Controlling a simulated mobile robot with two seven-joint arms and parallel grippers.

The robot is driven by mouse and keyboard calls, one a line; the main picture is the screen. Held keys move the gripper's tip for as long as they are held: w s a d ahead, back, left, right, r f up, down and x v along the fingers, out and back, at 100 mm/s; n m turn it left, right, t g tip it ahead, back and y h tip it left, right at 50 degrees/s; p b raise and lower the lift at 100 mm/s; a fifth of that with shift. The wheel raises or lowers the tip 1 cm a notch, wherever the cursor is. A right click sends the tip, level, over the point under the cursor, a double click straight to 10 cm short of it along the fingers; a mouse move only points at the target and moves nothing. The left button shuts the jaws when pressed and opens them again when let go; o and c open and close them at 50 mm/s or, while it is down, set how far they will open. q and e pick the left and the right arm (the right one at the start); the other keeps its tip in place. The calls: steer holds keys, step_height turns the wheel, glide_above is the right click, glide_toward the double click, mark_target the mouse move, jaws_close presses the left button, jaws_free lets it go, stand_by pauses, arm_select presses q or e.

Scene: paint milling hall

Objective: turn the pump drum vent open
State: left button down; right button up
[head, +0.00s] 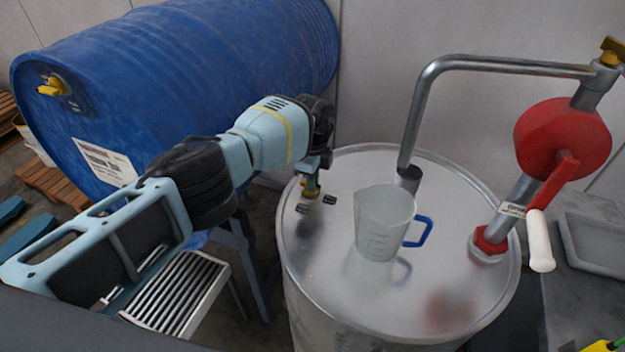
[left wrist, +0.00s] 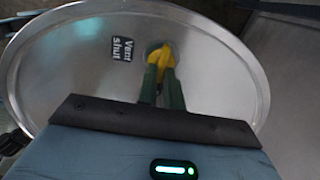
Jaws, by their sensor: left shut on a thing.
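The pump drum (head: 330,265) is a steel drum with a bare metal lid. Its yellow vent handle (left wrist: 160,58) stands near the lid's edge. In the head view only a little yellow of the handle (head: 312,188) shows beneath my left gripper (head: 312,181). In the left wrist view the dark green fingers of my left gripper (left wrist: 162,76) are closed on the handle, one on each side. A small dark label (left wrist: 122,48) reading "Vent shut" is on the lid beside the vent. My right gripper is not in view.
A clear measuring jug (head: 382,225) with a blue handle stands on the lid, right of my left gripper. The red hand pump (head: 562,140) and its bent steel pipe (head: 425,90) rise from the lid. A blue drum (head: 200,70) lies behind my left arm. A grey tray (head: 595,245) is at right.

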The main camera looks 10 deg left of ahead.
arm_select(q)
steer(key=shift+w+r, duration=0.1)
steer(key=shift+r, duration=0.1)
steer(key=c, duration=1.5)
jaws_free()
steer(key=shift+f, duration=0.15)
steer(key=shift+c, duration=0.2)
steer(key=shift+a+r+p, duration=0.1)
steer(key=shift+r+p, duration=0.3)
steer(key=shift+r, duration=3.55)
